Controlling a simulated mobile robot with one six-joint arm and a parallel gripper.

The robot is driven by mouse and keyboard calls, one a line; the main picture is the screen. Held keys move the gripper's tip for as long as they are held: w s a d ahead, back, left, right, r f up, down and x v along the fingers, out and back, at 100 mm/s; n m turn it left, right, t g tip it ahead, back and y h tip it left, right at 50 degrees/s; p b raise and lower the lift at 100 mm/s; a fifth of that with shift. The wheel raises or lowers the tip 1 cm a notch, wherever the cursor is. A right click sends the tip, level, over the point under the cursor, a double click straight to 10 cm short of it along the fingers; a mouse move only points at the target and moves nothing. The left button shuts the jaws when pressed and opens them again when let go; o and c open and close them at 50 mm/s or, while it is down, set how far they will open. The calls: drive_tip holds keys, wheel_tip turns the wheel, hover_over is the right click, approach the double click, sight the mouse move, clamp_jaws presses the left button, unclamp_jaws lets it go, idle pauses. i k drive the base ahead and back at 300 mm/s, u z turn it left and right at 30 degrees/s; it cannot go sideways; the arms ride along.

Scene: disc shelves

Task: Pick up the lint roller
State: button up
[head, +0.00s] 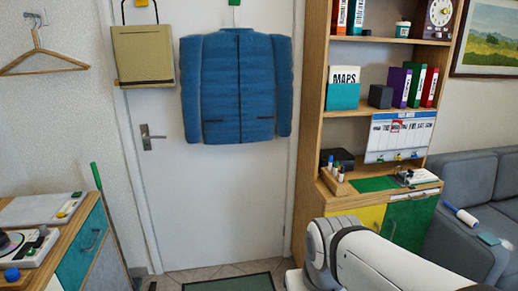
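What looks like the lint roller (466,216), a white cylinder with a blue handle end, lies at a slant on the arm of the grey sofa (462,245) at the right. Nothing covers it. My arm's white links cross the bottom right of the head view, in front of and below the sofa arm. My gripper is outside the picture.
A pale blue-green item (490,239) lies just right of the roller. A wooden shelf unit (312,120) with a yellow and green cabinet stands left of the sofa. A cabinet (84,243) with a turntable stands at the left. A white door (215,200) is behind.

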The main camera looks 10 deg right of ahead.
sight(464, 216)
drive_tip(key=i, duration=2.05)
drive_tip(key=z, duration=3)
drive_tip(key=i, duration=1.65)
